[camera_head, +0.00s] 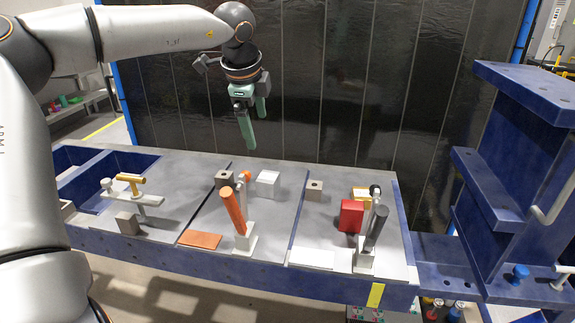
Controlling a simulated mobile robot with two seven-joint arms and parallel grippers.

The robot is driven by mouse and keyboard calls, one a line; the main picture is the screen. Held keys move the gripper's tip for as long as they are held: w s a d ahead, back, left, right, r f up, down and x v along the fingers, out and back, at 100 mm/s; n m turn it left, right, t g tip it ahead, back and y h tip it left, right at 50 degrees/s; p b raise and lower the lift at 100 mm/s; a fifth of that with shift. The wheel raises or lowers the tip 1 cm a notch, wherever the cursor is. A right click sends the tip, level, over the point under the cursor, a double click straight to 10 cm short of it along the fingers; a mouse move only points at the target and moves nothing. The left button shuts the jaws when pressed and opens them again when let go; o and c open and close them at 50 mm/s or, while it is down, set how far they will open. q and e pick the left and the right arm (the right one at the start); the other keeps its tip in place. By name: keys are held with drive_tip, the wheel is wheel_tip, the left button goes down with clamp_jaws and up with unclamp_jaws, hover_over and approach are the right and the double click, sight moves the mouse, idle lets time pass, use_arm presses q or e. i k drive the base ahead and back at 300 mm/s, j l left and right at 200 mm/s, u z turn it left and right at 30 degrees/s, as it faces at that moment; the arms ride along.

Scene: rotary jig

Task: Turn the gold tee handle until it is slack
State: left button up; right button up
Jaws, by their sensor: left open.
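A gold tee handle (130,178) sits on top of a light grey clamp arm (146,199) on the left plate of the blue bench. The clamp has a knob at its left end, and a grey-brown block stands just in front of it. My left gripper (256,132) hangs above the back edge of the bench, to the right of the handle and well apart from it. Its green fingers point down, open and empty. My right gripper is not in view.
An upright orange-handled toggle clamp (234,210) stands on the middle plate. A dark-handled one (376,226) stands on the right plate beside a red block (351,216). A white block (268,183) lies between. A blue stepped stand (500,190) rises at the right.

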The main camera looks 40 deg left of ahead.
sight(135, 195)
drive_tip(key=k, duration=1)
